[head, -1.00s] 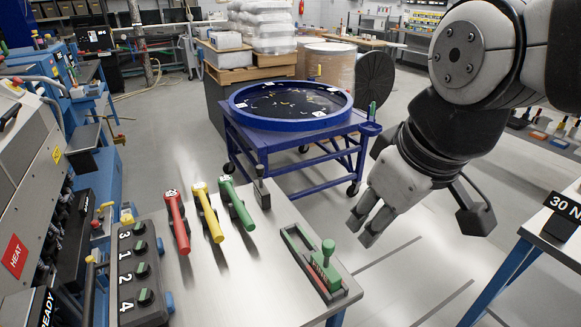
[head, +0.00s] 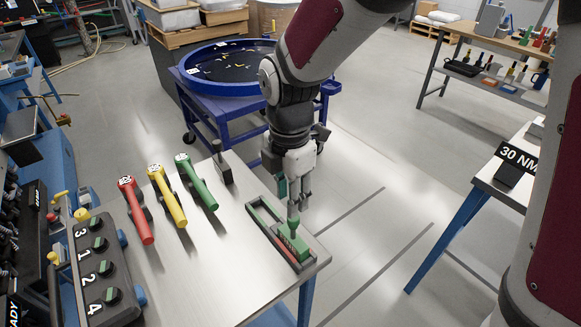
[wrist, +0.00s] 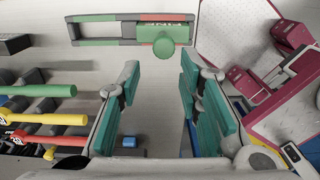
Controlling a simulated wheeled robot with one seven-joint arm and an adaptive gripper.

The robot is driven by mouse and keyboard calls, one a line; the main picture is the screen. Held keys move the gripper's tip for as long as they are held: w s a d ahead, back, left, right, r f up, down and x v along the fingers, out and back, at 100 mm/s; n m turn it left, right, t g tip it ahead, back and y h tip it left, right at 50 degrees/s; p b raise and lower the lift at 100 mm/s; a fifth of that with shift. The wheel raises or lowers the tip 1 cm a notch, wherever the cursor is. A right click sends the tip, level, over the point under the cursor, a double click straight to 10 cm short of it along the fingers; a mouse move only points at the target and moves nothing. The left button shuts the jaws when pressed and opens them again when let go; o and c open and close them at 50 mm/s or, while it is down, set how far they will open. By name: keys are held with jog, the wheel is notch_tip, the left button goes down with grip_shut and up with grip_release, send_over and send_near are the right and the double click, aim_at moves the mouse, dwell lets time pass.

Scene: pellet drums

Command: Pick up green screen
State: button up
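No thing is plainly marked as a green screen. A green block with a round knob (head: 294,226) sits at the near end of a green-edged slotted frame (head: 262,217) on the table; the knob also shows in the wrist view (wrist: 163,45). A green-handled tool (head: 196,182) lies on the table, left of that frame. My gripper (head: 298,196) points down just above the knob. In the wrist view its teal fingers (wrist: 160,100) are apart with nothing between them, and the knob shows beyond their tips. I cannot tell whether they touch it.
A yellow-handled tool (head: 167,195) and a red-handled tool (head: 136,210) lie left of the green one. A numbered switch box (head: 103,268) stands at the table's left. Behind is a blue round sieve (head: 222,88) on a cart. A "30 NM" table (head: 520,185) is at right, with clear floor between.

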send_over(293, 237)
jog(key=f, duration=0.6)
jog(key=shift+w+a, duration=0.3)
jog(key=f, duration=0.1)
jog(key=f+p, duration=0.1)
jog(key=f, duration=0.2)
jog(key=shift+d+f, duration=0.15)
jog(key=shift+d, duration=0.2)
jog(key=shift+f+p, duration=0.3)
jog(key=shift+f, duration=0.2)
grip_shut()
